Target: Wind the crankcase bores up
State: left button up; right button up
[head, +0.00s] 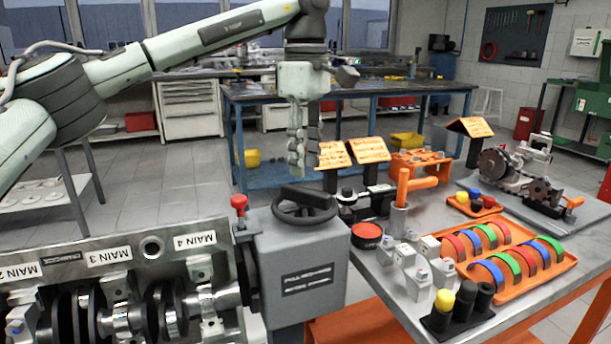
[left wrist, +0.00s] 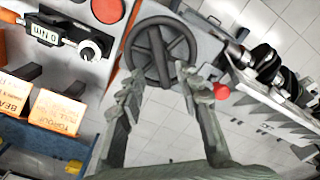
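The crankcase (head: 120,252) is at the lower left of the head view, with several main-bearing labels and the crankshaft (head: 125,320) showing in its bores. At its right end is a grey gearbox (head: 300,258) with a dark handwheel (head: 304,204) on top and a red knob (head: 239,202) beside it. My left gripper (head: 304,160) points down above the handwheel, apart from it. In the left wrist view the gripper (left wrist: 162,82) is open and empty, with the handwheel (left wrist: 160,50) beyond its fingertips and the red knob (left wrist: 221,91) to the right. My right gripper is out of view.
A grey bench (head: 390,312) at the right holds an orange tray (head: 535,275) of coloured bearing shells, grey caps, dark cylinders and a torque tool (left wrist: 65,35). Orange sign cards (head: 368,150) stand behind. A blue workbench (head: 350,88) is farther back.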

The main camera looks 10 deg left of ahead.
aim_at(305, 189)
pick_arm(q)
notch_tip(305, 189, down, 5)
jog(key=shift+f, duration=0.25)
jog(key=shift+c, duration=0.3)
grip_shut()
